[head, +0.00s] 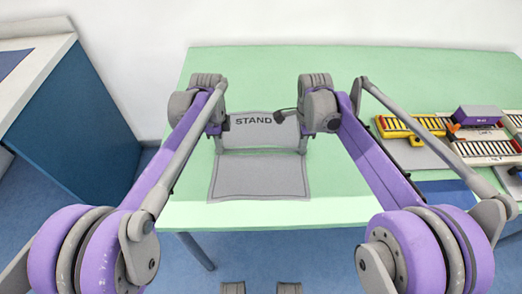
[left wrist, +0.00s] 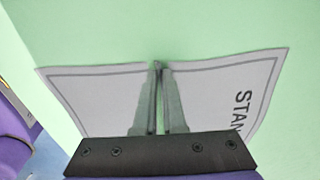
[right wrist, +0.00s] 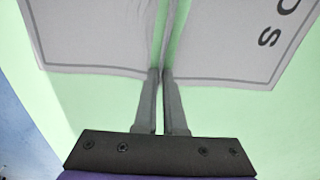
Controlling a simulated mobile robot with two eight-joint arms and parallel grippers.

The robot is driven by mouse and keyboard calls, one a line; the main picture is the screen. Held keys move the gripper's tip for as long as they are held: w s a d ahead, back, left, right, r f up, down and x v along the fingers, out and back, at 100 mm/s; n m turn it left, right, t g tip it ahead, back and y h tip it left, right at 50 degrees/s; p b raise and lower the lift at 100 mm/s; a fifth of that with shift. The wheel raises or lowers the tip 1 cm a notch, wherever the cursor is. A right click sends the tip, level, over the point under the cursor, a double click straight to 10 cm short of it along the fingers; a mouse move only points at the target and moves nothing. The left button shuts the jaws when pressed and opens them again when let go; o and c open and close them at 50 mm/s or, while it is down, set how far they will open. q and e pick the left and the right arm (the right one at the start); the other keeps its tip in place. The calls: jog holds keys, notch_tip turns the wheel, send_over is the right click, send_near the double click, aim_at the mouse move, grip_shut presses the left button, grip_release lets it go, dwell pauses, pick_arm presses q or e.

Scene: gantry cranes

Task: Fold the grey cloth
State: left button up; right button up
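The grey cloth (head: 258,180) lies on the green table, its front half flat and a crease running across its middle. Its back half carries the word STAND. My left gripper (head: 219,150) is at the left end of the crease. In the left wrist view its fingers (left wrist: 158,72) are nearly together with the cloth's edge pinched at the tips. My right gripper (head: 303,150) is at the right end. In the right wrist view its fingers (right wrist: 161,75) are also close together at the cloth's edge. My arms hide parts of the back half.
The green table (head: 350,205) is bare in front of and to the left of the cloth. To the right stand yellow model tracks (head: 410,126) and a purple block (head: 477,115) on grey plates. A blue cabinet (head: 75,120) stands left of the table.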

pick_arm(q)
grip_shut()
pick_arm(e)
grip_shut()
